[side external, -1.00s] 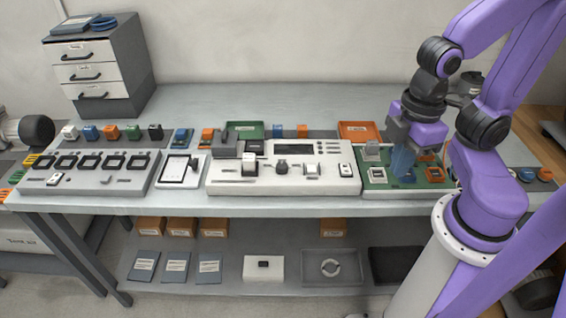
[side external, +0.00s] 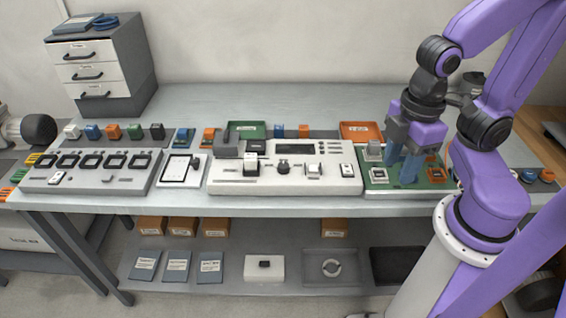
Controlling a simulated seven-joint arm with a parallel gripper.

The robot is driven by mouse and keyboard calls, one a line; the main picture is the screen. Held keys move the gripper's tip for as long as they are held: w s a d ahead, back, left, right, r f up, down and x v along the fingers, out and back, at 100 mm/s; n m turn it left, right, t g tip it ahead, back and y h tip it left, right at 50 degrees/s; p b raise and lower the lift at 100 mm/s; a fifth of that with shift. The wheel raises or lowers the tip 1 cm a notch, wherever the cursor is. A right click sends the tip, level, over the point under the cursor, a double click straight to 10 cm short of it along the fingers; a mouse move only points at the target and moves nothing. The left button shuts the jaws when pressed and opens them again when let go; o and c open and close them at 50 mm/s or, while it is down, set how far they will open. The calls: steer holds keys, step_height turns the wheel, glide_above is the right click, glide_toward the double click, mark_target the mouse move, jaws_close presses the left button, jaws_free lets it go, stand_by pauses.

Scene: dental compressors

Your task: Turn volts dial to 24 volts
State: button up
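A white control unit (side external: 230,181) sits at the middle of the bench. It has a dark display (side external: 301,145), a small dark knob (side external: 283,167) below it, and black-and-white switches or knobs on either side. The knob may be the volts dial, but its markings are too small to read, so I cannot tell its setting. My gripper (side external: 412,176) is to the right of the unit, low over a green circuit board. Its blue fingers are spread apart with nothing visible between them. They hide part of the board.
The green board (side external: 440,184) carries small white and orange parts. An orange tray (side external: 360,131) and a green tray (side external: 246,130) stand behind. A grey panel of black switches (side external: 90,180) and a white device (side external: 181,169) are at left.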

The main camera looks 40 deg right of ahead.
steer(key=shift+o, duration=0.6)
steer(key=w+a+r, duration=0.1)
steer(key=w+a, duration=0.1)
steer(key=w, duration=0.5)
steer(key=w+a+r+n, duration=0.1)
steer(key=w+a, duration=0.1)
steer(key=w, duration=0.4)
steer(key=shift+w+a+r, duration=0.2)
steer(key=shift+w+a, duration=0.15)
steer(key=shift+w, duration=0.05)
steer(key=n, duration=0.1)
glide_above(284, 165)
step_height(284, 165, down, 17)
steer(key=shift+r, duration=0.15)
steer(key=c, duration=1)
